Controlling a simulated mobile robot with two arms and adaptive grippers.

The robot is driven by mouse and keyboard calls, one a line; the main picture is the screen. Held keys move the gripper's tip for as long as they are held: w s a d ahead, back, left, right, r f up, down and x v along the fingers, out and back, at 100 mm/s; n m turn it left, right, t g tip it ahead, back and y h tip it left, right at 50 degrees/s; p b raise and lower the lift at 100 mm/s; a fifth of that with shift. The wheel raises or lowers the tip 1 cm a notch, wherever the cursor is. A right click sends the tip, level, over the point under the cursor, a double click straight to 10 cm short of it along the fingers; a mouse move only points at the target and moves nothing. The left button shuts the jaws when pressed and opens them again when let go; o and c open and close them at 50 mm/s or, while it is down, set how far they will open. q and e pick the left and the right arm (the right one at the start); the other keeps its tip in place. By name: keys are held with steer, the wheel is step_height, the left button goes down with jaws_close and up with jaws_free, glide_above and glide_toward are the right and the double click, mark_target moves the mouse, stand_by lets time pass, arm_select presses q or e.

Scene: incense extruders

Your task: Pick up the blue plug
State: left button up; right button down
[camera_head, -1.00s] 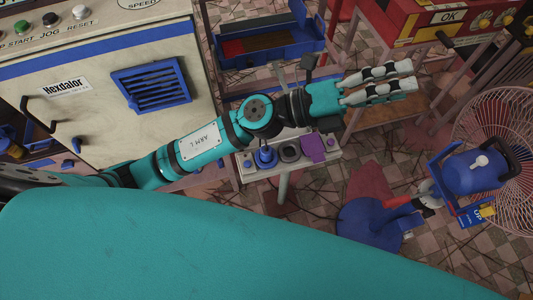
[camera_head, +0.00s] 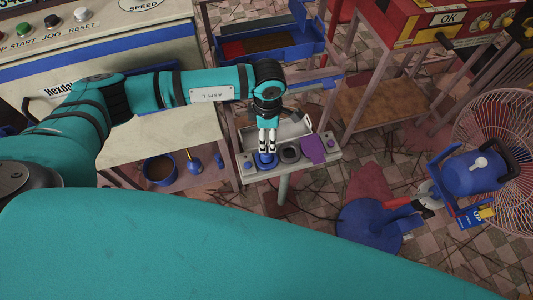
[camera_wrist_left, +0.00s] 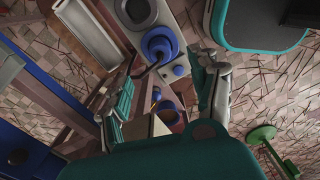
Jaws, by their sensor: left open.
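The blue plug (camera_head: 265,162) stands on the left part of a small light-grey stand (camera_head: 248,174). My left gripper (camera_head: 267,150) points down over it, and its fingers partly hide the plug. In the left wrist view the round blue plug (camera_wrist_left: 159,43) shows just beyond the fingertips, toward the gap between them. The left gripper (camera_wrist_left: 165,72) is open there with its fingers wide apart and nothing between them. I cannot tell whether a finger touches the plug. My right gripper is not in view.
A dark round fitting (camera_head: 290,153) and a purple cloth (camera_head: 313,149) are on the same stand, right of the plug. A whitish tray (camera_head: 292,130) lies behind. A blue bin (camera_head: 265,40) is farther back. A fan (camera_head: 490,150) stands at the right.

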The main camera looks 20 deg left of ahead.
mark_target(268, 153)
arm_select(q)
step_height(268, 153, down, 11)
steer(key=shift+d+f, duration=0.1)
steer(key=shift+f, duration=0.1)
stand_by(0.3)
steer(key=shift+w, duration=0.1)
steer(key=c, duration=1.2)
steer(key=shift+r, duration=0.1)
